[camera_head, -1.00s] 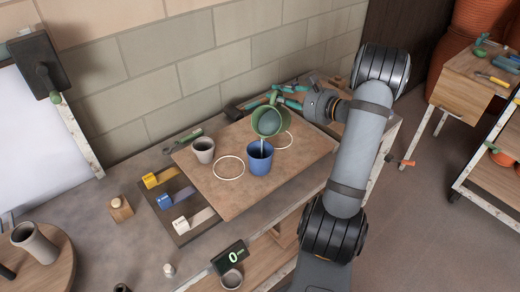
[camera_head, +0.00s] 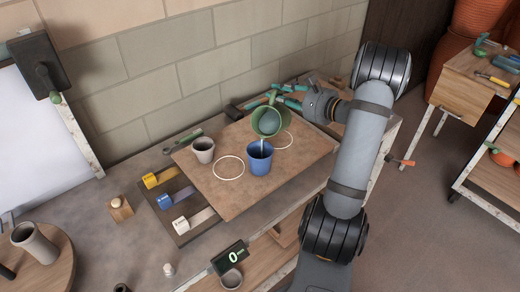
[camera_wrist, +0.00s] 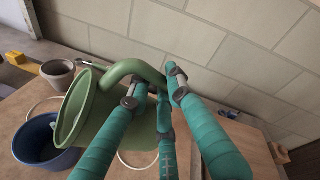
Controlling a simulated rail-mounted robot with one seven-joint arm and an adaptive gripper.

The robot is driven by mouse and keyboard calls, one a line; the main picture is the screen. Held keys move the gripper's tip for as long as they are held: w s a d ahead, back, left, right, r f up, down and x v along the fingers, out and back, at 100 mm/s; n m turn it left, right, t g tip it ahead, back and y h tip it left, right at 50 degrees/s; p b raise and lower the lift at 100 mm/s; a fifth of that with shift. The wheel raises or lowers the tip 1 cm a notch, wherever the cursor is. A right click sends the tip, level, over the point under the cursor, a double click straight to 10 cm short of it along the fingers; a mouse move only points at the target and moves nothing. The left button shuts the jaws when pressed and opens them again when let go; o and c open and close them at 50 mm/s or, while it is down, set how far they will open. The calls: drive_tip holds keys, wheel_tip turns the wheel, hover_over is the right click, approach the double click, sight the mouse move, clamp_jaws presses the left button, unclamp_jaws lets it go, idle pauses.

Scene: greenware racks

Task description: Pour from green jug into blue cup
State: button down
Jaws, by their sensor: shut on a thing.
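The green jug (camera_head: 268,121) is tilted over the blue cup (camera_head: 259,160), its mouth toward the cup. A thin pale stream runs from its lip into the cup. The cup stands upright on the brown board. My gripper (camera_head: 288,100) is shut on the jug's handle. In the wrist view, my gripper's teal fingers (camera_wrist: 158,88) close around the handle, with the green jug (camera_wrist: 93,112) to the left and the blue cup (camera_wrist: 40,140) below its rim. The cup's fill level cannot be seen clearly.
A grey cup (camera_head: 203,151) stands on the board (camera_head: 240,200) left of the blue cup. White rings (camera_head: 229,168) mark the board. A scale display (camera_head: 230,257) is at the bench's front. Yellow, blue and white handled tools (camera_head: 165,200) lie at the board's left.

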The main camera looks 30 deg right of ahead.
drive_tip(key=shift+s+a+r+n, duration=0.1)
drive_tip(key=shift+a+r+n, duration=0.15)
drive_tip(key=shift+r, duration=0.3)
idle(1.2)
drive_tip(key=f+m, duration=0.1)
drive_tip(key=w+d+f+m+g, duration=0.1)
drive_tip(key=f, duration=0.1)
drive_tip(key=d+f+m, duration=0.1)
drive_tip(key=shift+w+f+m+g+y, duration=0.25)
drive_tip(key=shift+f+m+g+y, duration=0.1)
drive_tip(key=shift+f+g+y, duration=0.05)
drive_tip(key=d+f+m, duration=0.1)
drive_tip(key=f, duration=0.1)
drive_tip(key=w+d+f+m+g+y, duration=0.1)
drive_tip(key=f, duration=0.1)
drive_tip(key=w+d+f+m, duration=0.1)
drive_tip(key=shift+w+d+f+m+g+y, duration=0.2)
drive_tip(key=shift+w+f+m+g+y, duration=0.05)
drive_tip(key=shift+f+m+g+y, duration=0.15)
drive_tip(key=shift+w+d+f+m+g+y, duration=0.1)
drive_tip(key=shift+f+m+g+y, duration=0.1)
drive_tip(key=shift+f+m, duration=0.2)
drive_tip(key=shift+w+d+f+m+g+y, duration=0.1)
drive_tip(key=shift+f+m+y, duration=0.15)
drive_tip(key=shift+f, duration=0.2)
